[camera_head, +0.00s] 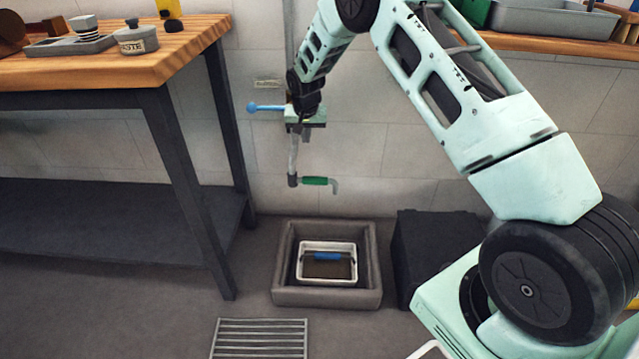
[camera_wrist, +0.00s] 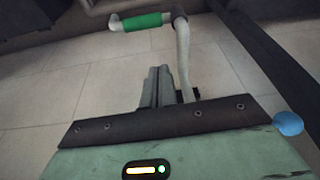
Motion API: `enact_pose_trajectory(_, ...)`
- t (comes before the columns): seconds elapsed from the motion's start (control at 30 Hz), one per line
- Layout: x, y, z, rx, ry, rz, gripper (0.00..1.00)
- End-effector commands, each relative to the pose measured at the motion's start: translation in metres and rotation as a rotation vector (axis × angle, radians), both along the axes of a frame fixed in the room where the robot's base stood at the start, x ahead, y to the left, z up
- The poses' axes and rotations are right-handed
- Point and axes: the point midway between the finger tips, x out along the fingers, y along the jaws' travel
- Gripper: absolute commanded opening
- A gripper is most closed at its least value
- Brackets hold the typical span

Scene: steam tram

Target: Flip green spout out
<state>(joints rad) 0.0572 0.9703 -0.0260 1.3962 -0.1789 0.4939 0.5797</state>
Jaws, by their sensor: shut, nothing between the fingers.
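The green spout (camera_head: 314,181) is at the lower end of a grey pipe (camera_head: 293,160) by the tiled wall. It extends to the right, and its bare grey tip bends down. The wrist view shows the green spout (camera_wrist: 143,21) at the top, extending left from the pipe (camera_wrist: 184,60). My gripper (camera_head: 303,129) is above the spout, near the upper pipe, and partly hides the fitting there. Its fingers (camera_wrist: 157,85) are shut and empty, apart from the green sleeve. I cannot tell whether they touch the pipe.
A blue-knobbed lever (camera_head: 265,107) sticks out left of my gripper. Below the spout, a grey basin (camera_head: 283,296) holds a white bucket (camera_head: 327,279) with a blue handle grip. A dark box (camera_head: 435,250) stands right of it. A wooden workbench (camera_head: 185,45) is at left.

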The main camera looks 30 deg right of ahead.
Motion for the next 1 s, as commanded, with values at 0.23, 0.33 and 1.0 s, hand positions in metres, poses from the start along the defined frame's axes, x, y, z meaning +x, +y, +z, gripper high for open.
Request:
enact_pose_trajectory(0.23,0.016,-0.051,-0.059,-0.037,-0.024,-0.084,0.0)
enact_pose_trajectory(0.33,0.018,-0.058,-0.064,-0.043,-0.029,-0.094,0.0)
enact_pose_trajectory(1.0,0.024,-0.063,-0.085,-0.045,-0.028,-0.095,0.0)
